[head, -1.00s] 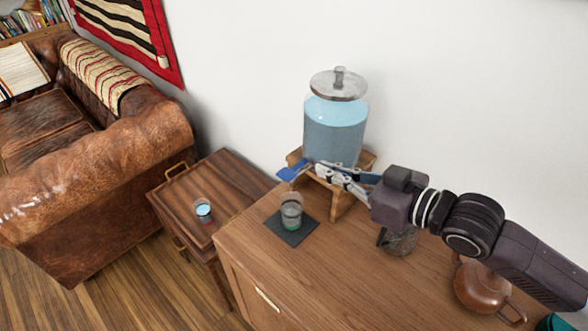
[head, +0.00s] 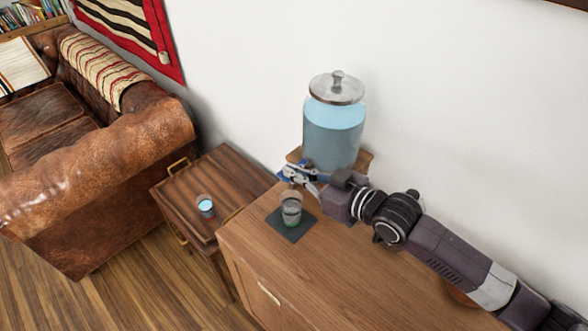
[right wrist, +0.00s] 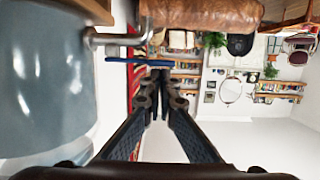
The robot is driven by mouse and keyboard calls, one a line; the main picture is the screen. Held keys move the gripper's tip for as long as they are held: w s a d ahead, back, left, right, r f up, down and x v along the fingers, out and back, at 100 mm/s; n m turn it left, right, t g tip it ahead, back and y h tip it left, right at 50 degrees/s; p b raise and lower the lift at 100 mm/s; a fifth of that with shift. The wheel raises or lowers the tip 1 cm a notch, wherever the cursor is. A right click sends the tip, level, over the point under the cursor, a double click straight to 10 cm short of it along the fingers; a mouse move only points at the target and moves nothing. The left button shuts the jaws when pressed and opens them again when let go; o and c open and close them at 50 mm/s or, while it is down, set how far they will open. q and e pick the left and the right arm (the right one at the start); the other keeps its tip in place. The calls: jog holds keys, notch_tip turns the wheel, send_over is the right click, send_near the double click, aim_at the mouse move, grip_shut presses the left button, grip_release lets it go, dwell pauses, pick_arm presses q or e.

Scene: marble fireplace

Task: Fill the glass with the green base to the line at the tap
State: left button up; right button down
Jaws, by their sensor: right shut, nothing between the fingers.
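The glass with the green base (head: 291,212) stands upright on a dark square mat (head: 276,219) near the cabinet's left edge. Its line and water level are too small to tell. The glass water dispenser (head: 333,130) stands behind it on a wooden stand. Its metal tap (right wrist: 112,39) with a blue lever (right wrist: 122,60) shows in the right wrist view. My right gripper (head: 287,174) is shut and empty, in front of the dispenser, above and behind the glass. Its fingertips (right wrist: 160,76) are close to the lever; contact cannot be told. My left gripper is out of view.
Another glass with blue in it (head: 205,205) stands on the lower wooden side table (head: 192,183) at left. A brown leather sofa (head: 110,190) is beyond. The cabinet top (head: 300,275) in front is clear. My right arm covers its right part.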

jog(key=shift+a+f, duration=0.1)
jog(key=shift+f, duration=0.1)
jog(key=shift+s+f+n, duration=0.1)
jog(key=shift+f+n, duration=0.3)
jog(key=shift+f, duration=0.25)
dwell(1.5)
